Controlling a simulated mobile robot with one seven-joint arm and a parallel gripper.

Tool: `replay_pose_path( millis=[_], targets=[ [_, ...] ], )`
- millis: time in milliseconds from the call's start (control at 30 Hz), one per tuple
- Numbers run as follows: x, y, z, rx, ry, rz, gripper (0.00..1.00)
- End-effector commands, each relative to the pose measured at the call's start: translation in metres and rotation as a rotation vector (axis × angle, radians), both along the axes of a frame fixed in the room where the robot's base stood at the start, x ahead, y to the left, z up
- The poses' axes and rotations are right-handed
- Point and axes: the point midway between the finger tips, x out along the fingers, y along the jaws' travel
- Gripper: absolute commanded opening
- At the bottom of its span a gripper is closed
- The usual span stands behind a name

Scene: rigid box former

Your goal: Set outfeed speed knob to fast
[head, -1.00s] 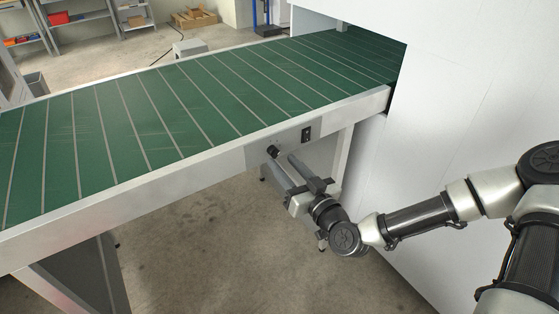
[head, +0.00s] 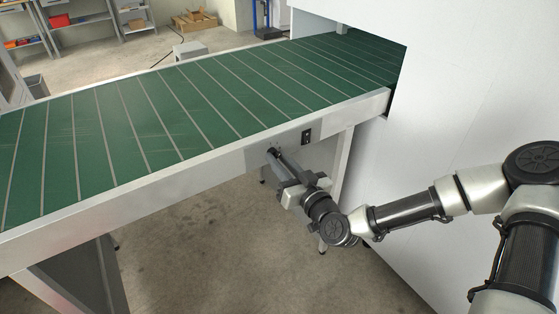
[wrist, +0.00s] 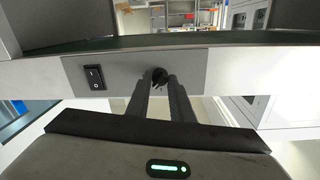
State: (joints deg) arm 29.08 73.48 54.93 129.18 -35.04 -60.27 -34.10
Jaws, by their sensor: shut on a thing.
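The outfeed speed knob (wrist: 159,76) is a small black round knob on a grey panel (wrist: 120,73) on the conveyor's side rail. My gripper (wrist: 167,86) is shut on the knob, with its two dark fingers at the knob's sides. In the head view my gripper (head: 274,153) reaches the rail from the front right, and the fingers mostly hide the knob. Any speed marks around the knob are too small or hidden to read.
A black rocker switch (wrist: 95,77) sits on the same panel, close beside the knob. The green conveyor belt (head: 160,115) runs above the rail into a large white machine housing (head: 450,100). A conveyor leg (head: 341,160) stands behind my gripper. The floor in front is clear.

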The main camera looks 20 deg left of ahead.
Motion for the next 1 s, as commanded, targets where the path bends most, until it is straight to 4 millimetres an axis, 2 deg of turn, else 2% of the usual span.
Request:
replay_pose_path(
  millis=[267,1000],
  targets=[
    [0.0000,-0.0002,0.0006,0.061,0.070,0.000,0.00],
    [0.0006,-0.0007,0.0013,0.440,0.514,-0.002,0.00]
  ],
)
